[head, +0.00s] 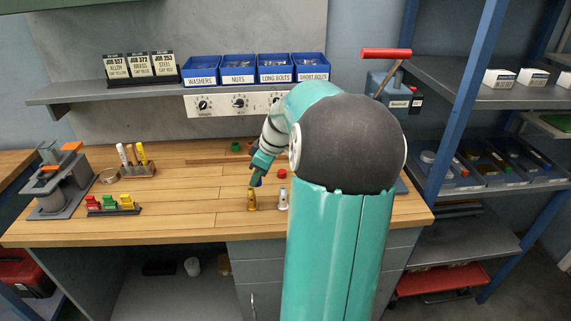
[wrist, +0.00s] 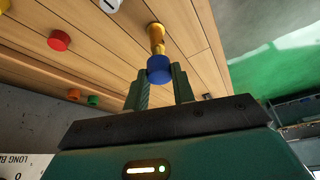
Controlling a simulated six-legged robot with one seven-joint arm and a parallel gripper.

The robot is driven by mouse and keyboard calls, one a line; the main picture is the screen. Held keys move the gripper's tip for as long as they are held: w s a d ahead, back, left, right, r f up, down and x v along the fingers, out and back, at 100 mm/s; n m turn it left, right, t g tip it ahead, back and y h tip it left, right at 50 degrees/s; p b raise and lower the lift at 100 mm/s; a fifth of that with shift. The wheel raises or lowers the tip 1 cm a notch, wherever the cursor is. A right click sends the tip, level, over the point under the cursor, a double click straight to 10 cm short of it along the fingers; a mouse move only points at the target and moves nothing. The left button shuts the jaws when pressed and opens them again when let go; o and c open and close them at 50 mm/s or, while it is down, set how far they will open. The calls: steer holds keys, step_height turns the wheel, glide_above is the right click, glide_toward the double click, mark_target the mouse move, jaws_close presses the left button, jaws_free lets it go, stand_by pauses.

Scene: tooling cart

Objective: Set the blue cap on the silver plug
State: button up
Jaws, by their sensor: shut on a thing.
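My gripper (wrist: 160,88) is shut on the blue cap (wrist: 159,70), which sits between its fingertips. In the head view, my gripper (head: 257,181) is low over the bench, just above the brass-coloured plug (head: 251,203); only a sliver of the blue cap shows there. The silver plug (head: 282,203) stands upright to the right of the brass one, with nothing on top. In the wrist view, the silver plug (wrist: 109,5) is cut by the top edge. The brass plug (wrist: 156,36) shows behind the cap; I cannot tell whether they touch.
A red cap (head: 282,174) lies behind the silver plug, with a green cap (head: 235,147) farther back. A rack of coloured pieces (head: 112,208), a marker holder (head: 137,170) and a grey fixture (head: 57,185) stand at left. Blue bins (head: 239,69) line the shelf above.

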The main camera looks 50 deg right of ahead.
step_height(320, 180, up, 3)
glide_above(285, 189)
steer(key=shift+f, duration=2.3)
steer(key=shift+f, duration=1.1)
stand_by(0.4)
steer(key=o, duration=1.5)
steer(key=shift+r, duration=0.1)
steer(key=shift+r, duration=3.45)
